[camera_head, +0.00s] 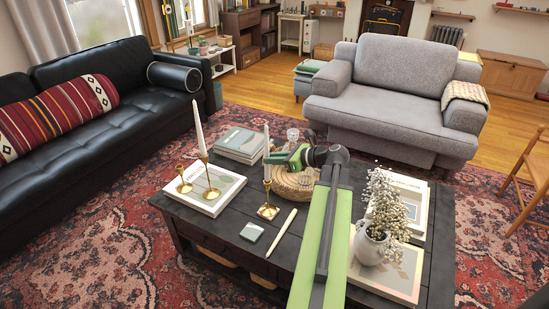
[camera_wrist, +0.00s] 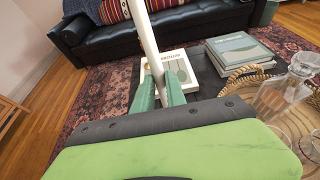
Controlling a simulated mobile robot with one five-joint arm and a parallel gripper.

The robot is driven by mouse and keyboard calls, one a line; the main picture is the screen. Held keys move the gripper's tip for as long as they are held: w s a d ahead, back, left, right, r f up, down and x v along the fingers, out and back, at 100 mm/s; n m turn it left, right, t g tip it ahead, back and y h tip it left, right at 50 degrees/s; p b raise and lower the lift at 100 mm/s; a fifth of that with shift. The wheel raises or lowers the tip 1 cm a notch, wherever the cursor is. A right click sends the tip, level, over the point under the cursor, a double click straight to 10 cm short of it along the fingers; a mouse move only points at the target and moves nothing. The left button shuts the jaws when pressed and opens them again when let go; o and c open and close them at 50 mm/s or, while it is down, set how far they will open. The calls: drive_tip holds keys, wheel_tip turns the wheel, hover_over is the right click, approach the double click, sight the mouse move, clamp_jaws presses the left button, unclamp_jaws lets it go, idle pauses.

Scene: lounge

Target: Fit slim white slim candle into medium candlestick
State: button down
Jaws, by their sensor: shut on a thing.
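A slim white candle (camera_head: 266,139) is upright in my gripper (camera_head: 269,158), which is shut on it; it also shows between the green fingers in the wrist view (camera_wrist: 148,35). The brass candlestick (camera_head: 267,207) that looks medium in height stands on the dark table directly below the candle. The candle's lower end is at or just above its cup; I cannot tell whether it is inside. The wrist view hides this candlestick. A tall brass candlestick (camera_head: 209,181) with a white candle (camera_head: 198,130) and a short brass one (camera_head: 184,187) stand on a book at left.
Another white candle (camera_head: 282,233) lies on the table (camera_head: 228,254) beside a small green box (camera_head: 252,232). A round woven tray (camera_head: 293,186) with glassware (camera_wrist: 283,95) is close by my gripper. Stacked books (camera_head: 240,143) are behind, a flower vase (camera_head: 371,245) at right.

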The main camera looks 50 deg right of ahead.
drive_tip(key=shift+f+b, duration=1.4)
drive_tip(key=c, duration=1.3)
unclamp_jaws()
drive_tip(key=p+v, duration=0.2)
drive_tip(key=v, duration=0.4)
drive_tip(key=shift+s, duration=0.1)
